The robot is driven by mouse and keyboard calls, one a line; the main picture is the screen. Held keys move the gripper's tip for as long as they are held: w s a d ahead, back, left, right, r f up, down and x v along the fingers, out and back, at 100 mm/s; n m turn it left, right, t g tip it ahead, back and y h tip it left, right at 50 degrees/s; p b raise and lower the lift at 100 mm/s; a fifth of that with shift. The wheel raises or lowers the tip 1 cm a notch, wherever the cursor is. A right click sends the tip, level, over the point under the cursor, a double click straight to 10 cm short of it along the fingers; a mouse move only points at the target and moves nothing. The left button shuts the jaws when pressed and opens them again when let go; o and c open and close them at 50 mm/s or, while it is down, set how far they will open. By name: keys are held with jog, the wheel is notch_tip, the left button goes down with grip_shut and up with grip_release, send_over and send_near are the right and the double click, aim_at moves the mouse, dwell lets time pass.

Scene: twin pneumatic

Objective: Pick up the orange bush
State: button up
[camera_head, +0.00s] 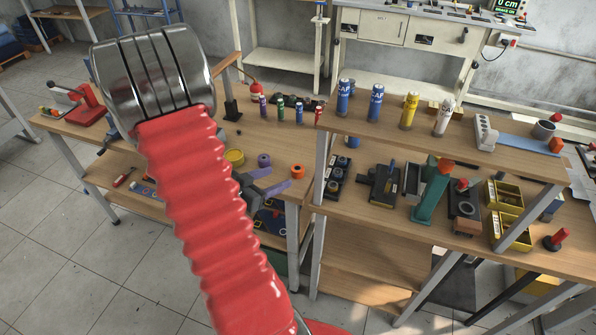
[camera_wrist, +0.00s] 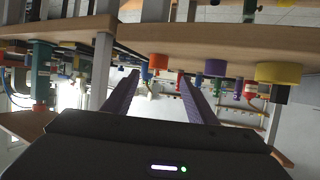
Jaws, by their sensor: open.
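The orange bush (camera_head: 297,171) is a short orange ring standing on the left wooden table, near its right end. In the wrist view, which appears upside down, the orange bush (camera_wrist: 158,61) shows between the tips of my two purple fingers. My gripper (camera_head: 280,178) is open and empty, just left of the bush in the head view. In the wrist view my gripper (camera_wrist: 157,76) has a wide gap between its fingers. I cannot tell whether the tips have reached the bush. My red-sleeved arm hides part of the table.
A purple bush (camera_head: 264,160) and a yellow bush (camera_head: 234,156) stand left of the orange one, close to my gripper. A table leg (camera_head: 318,185) and the right workbench (camera_head: 400,225) are close on the right.

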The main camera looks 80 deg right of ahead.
aim_at(294, 171)
jog(key=shift+x, duration=2)
jog(key=shift+x, duration=2.65)
jog(key=shift+s+a, duration=0.1)
jog(key=c, duration=1.3)
jog(key=shift+r, duration=0.1)
jog(key=shift+r, duration=4.9)
